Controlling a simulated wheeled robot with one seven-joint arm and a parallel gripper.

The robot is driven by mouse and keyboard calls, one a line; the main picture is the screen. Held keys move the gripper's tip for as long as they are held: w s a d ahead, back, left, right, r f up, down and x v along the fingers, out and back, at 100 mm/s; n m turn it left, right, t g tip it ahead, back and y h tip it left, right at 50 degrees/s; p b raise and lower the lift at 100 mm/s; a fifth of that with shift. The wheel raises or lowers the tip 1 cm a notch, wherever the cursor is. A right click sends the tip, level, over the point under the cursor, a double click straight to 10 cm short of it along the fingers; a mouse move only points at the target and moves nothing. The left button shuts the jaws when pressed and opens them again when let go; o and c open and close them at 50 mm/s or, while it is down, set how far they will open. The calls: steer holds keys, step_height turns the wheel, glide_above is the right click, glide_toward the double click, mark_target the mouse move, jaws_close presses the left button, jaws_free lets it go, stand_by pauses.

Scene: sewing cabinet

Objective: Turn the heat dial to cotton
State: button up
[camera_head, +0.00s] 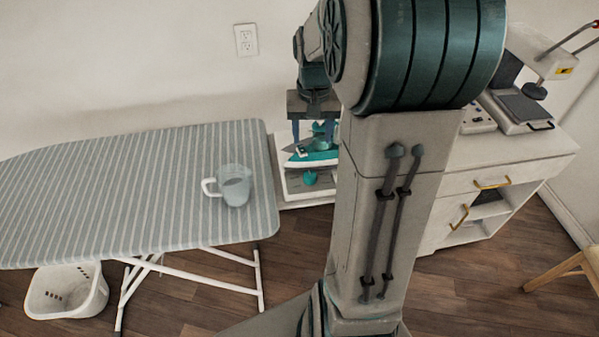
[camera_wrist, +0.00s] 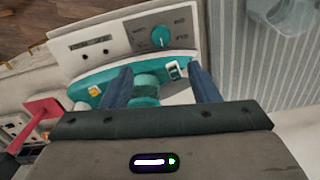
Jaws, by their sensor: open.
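A teal and white iron (camera_head: 312,159) rests on a white stand against the wall; it also shows in the wrist view (camera_wrist: 90,92). A teal dial (camera_wrist: 160,37) with a pale pointer mark sits on a grey panel with small labels, too small to read; it also shows in the head view (camera_head: 310,177). A round teal knob-like part (camera_wrist: 145,88) of the iron lies between my fingers. I cannot tell which of the two is the heat dial. My gripper (camera_wrist: 160,68) is open above the iron, its fingers on either side of the knob-like part, with no contact clearly visible.
A striped ironing board (camera_head: 120,190) with a clear jug (camera_head: 236,186) stands left of the iron. A white cabinet (camera_head: 520,158) with a press (camera_head: 525,108) is at right. A small white switch (camera_wrist: 175,70) sits near my fingers. A laundry basket (camera_head: 65,290) is on the floor.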

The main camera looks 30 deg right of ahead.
mark_target(310, 174)
step_height(310, 174, down, 14)
steer(key=shift+r+p, duration=0.2)
steer(key=shift+p, duration=0.2)
